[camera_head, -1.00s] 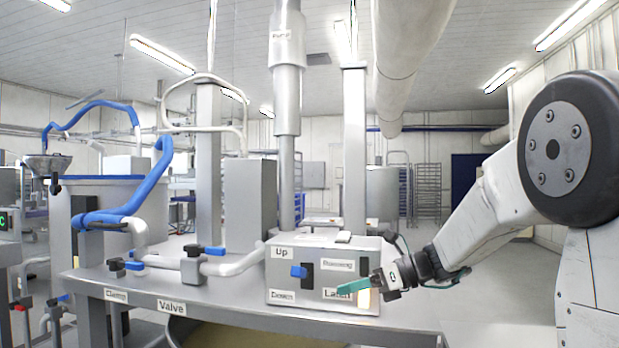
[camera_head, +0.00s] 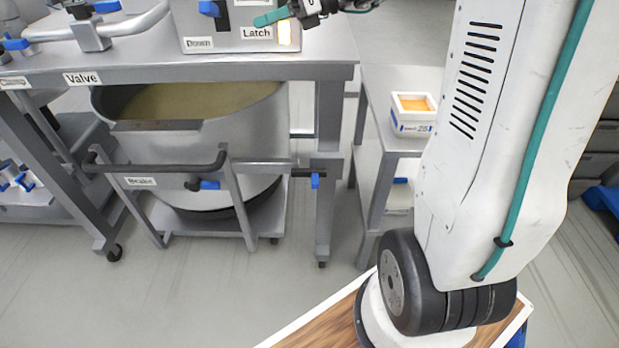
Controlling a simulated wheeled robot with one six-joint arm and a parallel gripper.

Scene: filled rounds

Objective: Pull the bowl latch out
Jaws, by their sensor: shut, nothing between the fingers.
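The steel bowl (camera_head: 240,130) stands under the table on a wheeled trolley and holds pale yellowish contents. A blue-handled pin (camera_head: 316,180) sits at the table leg, at the right end of the trolley's bar. It looks like the bowl latch, though it carries no readable label. My gripper (camera_head: 270,18) is at the top of the view, shut and empty, its teal fingertips in front of the control box (camera_head: 222,42).
The trolley handle (camera_head: 150,165) has a "Brake" label and a blue lever (camera_head: 208,185). A side table (camera_head: 397,143) right of the bowl bears a white box (camera_head: 413,115) with orange contents. Floor in front of the trolley is clear.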

